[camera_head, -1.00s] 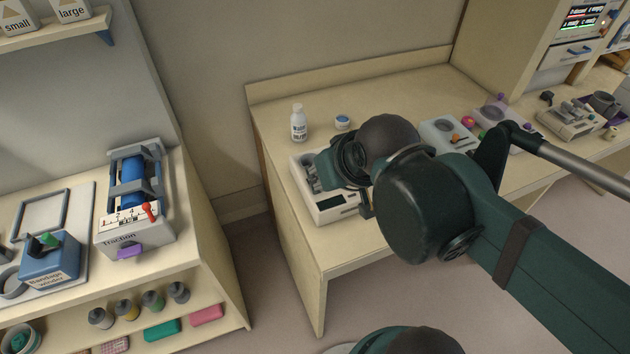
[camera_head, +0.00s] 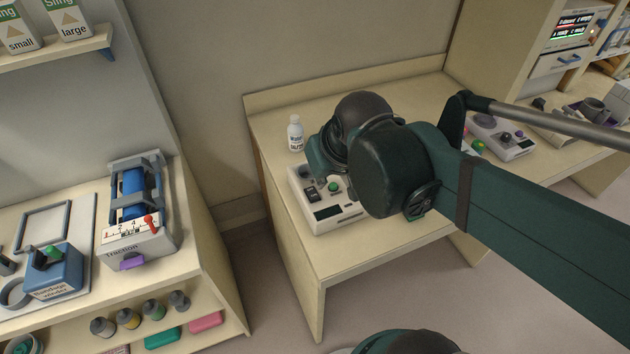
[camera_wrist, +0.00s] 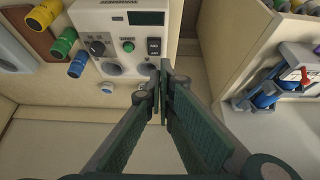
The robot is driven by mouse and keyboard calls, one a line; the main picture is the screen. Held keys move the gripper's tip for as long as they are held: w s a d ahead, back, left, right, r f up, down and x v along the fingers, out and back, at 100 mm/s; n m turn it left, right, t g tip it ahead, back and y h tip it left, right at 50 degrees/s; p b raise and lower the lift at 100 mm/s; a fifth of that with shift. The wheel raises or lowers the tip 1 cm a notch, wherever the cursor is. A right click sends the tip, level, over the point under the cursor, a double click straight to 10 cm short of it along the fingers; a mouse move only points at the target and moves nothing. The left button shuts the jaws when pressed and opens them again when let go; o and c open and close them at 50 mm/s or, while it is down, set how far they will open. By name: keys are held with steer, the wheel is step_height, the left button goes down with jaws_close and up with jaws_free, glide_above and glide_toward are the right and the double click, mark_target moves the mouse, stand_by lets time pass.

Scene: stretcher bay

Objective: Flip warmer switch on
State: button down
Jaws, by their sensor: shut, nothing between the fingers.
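A white device (camera_head: 345,222) with a dark display stands on the desk near its left front edge, and I take it for the warmer. It also shows at the top of the wrist view (camera_wrist: 95,18). Its face carries a black rocker switch (camera_wrist: 154,46), a green button (camera_wrist: 128,46) and a black knob (camera_wrist: 97,48). I cannot tell which way the switch is tipped. My gripper (camera_wrist: 161,72) is shut and empty, its fingertips appearing just below the switch in the wrist view. I cannot tell whether they touch. In the head view my arm partly covers the device.
A white bottle (camera_head: 296,134) stands behind the device. Yellow, green and blue cylinders (camera_wrist: 64,42) lie to the left in the wrist view. Another device (camera_head: 500,140) stands farther right on the desk. A traction unit (camera_head: 140,215) is on the left bench, across a gap.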

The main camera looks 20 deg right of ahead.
steer(key=w+d+g+p, duration=0.2)
steer(key=w+g+p, duration=0.1)
steer(key=w+p, duration=0.3)
steer(key=shift+w+d+f+p, duration=0.15)
steer(key=shift+w+f+p, duration=0.2)
steer(key=shift+w, duration=0.25)
steer(key=shift+f, duration=0.15)
stand_by(0.7)
glide_above(314, 191)
steer(key=shift+s+f, duration=0.15)
steer(key=shift+f, duration=4.45)
steer(key=shift+s+f+b, duration=0.15)
steer(key=shift+f, duration=0.9)
steer(key=shift+s+f+b, duration=0.15)
steer(key=shift+f, duration=0.9)
steer(key=shift+f, duration=0.15)
